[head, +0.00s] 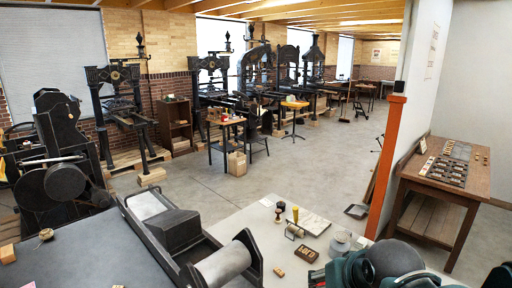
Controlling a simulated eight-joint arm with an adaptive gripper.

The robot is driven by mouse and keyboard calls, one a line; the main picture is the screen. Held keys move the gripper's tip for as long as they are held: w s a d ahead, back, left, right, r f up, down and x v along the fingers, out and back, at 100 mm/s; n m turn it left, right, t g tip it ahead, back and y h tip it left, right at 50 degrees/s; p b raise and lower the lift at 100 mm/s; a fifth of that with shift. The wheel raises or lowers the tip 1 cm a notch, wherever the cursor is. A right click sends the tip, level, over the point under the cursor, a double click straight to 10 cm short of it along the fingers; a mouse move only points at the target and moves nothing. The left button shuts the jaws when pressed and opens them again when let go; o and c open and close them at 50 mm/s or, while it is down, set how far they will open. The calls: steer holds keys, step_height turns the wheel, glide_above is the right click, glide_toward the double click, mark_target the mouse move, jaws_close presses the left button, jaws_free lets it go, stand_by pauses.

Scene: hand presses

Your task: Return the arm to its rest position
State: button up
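Teal and dark grey parts that look like my own arm (397,262) show at the bottom right edge, in front of the pale table. They are cut off by the frame's lower edge. I cannot make out my gripper's fingertips in the head view. Nothing is seen held.
A pale table (240,222) carries a roller, stamps, a small block (310,251) and a flat plate. A press bed with a grey cylinder (222,266) stands left of it. An orange post (386,165) and wooden table (405,187) are at right. The floor behind is mostly clear.

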steer(key=shift+n+h, duration=0.3)
steer(key=shift+n, duration=0.1)
steer(key=s+d+f, duration=0.1)
steer(key=s, duration=0.1)
steer(key=s+d+f, duration=0.1)
steer(key=s+d, duration=0.1)
steer(key=shift+d+f, duration=0.15)
steer(key=shift+d, duration=0.1)
stand_by(0.7)
